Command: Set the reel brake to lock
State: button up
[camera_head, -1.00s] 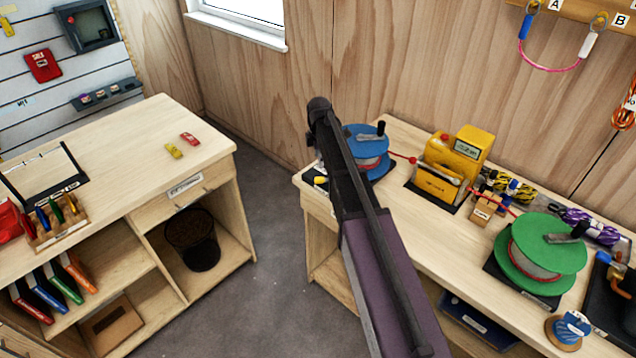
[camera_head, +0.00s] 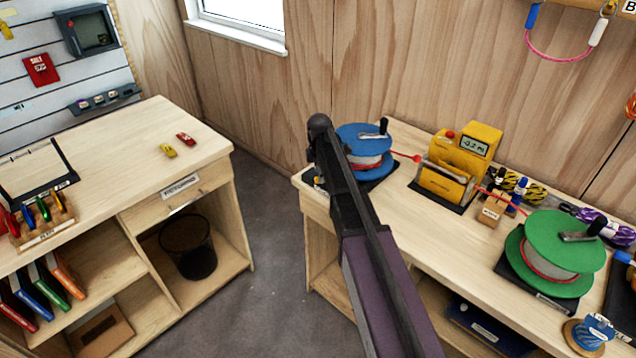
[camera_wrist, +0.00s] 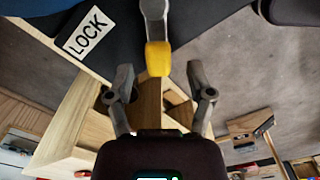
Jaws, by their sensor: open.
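The blue reel (camera_head: 362,138) stands on a dark base at the near-left end of the right bench. In the wrist view, the grey brake lever with a yellow tip (camera_wrist: 158,58) hangs from the top of the picture. A white LOCK label (camera_wrist: 88,33) sits on the dark base to the left of the lever. My gripper (camera_wrist: 160,76) is open, with one finger on each side of the yellow tip and visible gaps to both. In the head view my arm hides the gripper and most of the lever area.
A yellow meter box (camera_head: 447,183) stands right of the blue reel, with red line running to it. A green reel (camera_head: 566,240) and rope coils stand farther right. A left bench (camera_head: 110,170) stands across a strip of clear floor.

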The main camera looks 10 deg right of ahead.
jog(key=shift+f+b, duration=0.45)
jog(key=shift+f, duration=0.3)
